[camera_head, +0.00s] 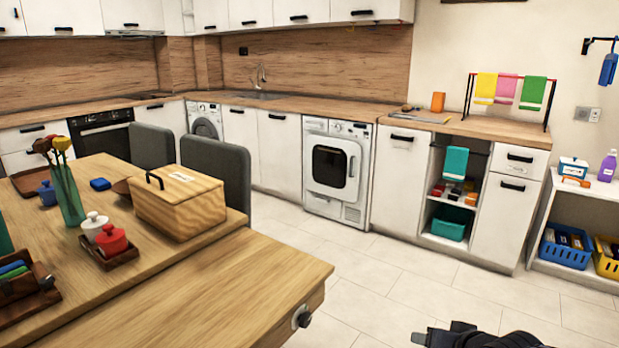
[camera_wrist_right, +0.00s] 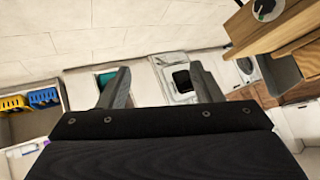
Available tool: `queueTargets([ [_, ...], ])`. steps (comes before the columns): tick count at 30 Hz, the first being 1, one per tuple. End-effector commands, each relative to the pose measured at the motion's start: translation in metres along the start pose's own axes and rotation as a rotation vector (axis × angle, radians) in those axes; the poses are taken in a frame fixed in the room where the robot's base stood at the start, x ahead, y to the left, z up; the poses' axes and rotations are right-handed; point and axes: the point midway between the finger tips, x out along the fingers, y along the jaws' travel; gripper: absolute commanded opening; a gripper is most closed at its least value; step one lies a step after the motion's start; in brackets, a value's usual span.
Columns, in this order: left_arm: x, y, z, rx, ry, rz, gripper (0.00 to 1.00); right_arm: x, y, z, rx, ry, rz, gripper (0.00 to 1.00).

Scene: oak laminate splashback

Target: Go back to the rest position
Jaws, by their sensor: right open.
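My right gripper (camera_wrist_right: 160,82) shows in the right wrist view with its two dark fingers spread wide apart and nothing between them. In the head view part of my right gripper (camera_head: 428,338) shows at the bottom edge, to the right of the wooden table (camera_head: 240,272), over the pale tiled floor. It touches nothing that I can see. My left gripper is not in the head view.
The table holds a wooden box (camera_head: 183,205), a vase of flowers (camera_head: 66,190) and small pots. Grey chairs (camera_head: 219,167) stand behind it. White cabinets and a washer (camera_head: 334,168) line the back. A white shelf (camera_head: 575,215) stands right. Open floor (camera_head: 400,275) lies between.

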Motion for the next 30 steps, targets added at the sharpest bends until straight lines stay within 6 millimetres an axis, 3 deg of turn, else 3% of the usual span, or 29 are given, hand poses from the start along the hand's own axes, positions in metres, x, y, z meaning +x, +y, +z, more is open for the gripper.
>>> queueTargets([
  [1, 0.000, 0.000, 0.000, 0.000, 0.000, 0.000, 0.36, -0.028, 0.006, 0.009, -0.003, -0.016, 0.039, 0.59],
  [6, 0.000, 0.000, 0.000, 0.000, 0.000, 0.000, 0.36, -0.090, 0.015, 0.059, 0.006, -0.135, 0.075, 0.59],
  [18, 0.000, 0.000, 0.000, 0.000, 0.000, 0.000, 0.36, -0.164, -0.013, 0.155, -0.010, -0.323, -0.118, 0.59],
  [30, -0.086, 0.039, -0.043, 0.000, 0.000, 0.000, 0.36, -0.235, -0.043, 0.086, -0.011, -0.331, -0.118, 0.59],
])
